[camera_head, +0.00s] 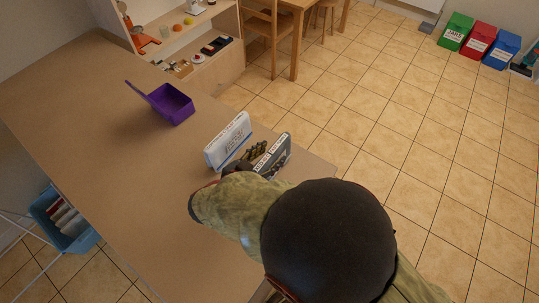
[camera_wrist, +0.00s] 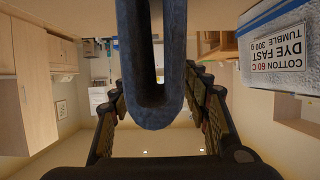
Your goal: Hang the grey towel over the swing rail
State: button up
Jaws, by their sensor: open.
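A blue-grey U-shaped fold (camera_wrist: 153,110), which looks like the end of the folded grey towel, fills the middle of the wrist view. My gripper (camera_head: 263,153) is there, partly hidden by my arm. In the wrist view my gripper (camera_wrist: 158,85) is open, with a finger on either side of the fold. Gaps show beside it; I cannot tell whether anything touches. I cannot make out the swing rail for certain.
A white, blue-edged labelled item (camera_head: 228,141) stands close left of my gripper; a label (camera_wrist: 280,72) shows in the wrist view. The table's left part is clear.

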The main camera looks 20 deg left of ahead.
jog(key=shift+s+r, duration=0.1)
jog(key=shift+r, duration=0.05)
jog(key=p+v, duration=0.2)
jog(key=v, duration=0.9)
jog(key=shift+s+a+p, duration=0.2)
jog(key=shift+s+p, duration=0.2)
jog(key=w+a+r+n+y, duration=0.1)
jog(key=w+r+y, duration=0.7)
jog(key=w+r, duration=0.7)
jog(key=w+d+r+n+g+y, duration=0.2)
jog(key=d+r, duration=0.3)
jog(key=s+d+f+g+h, duration=0.1)
jog(key=s+d+h, duration=0.1)
jog(key=s+d, duration=0.4)
jog(key=s+d+f+g+h, duration=0.1)
jog(key=s+d, duration=0.6)
jog(key=d, duration=1)
jog(key=s+d+f+g+h, duration=0.1)
jog(key=s+d+g+h, duration=0.2)
jog(key=s+d, duration=0.4)
jog(key=d, duration=0.4)
jog(key=shift+d, duration=0.2)
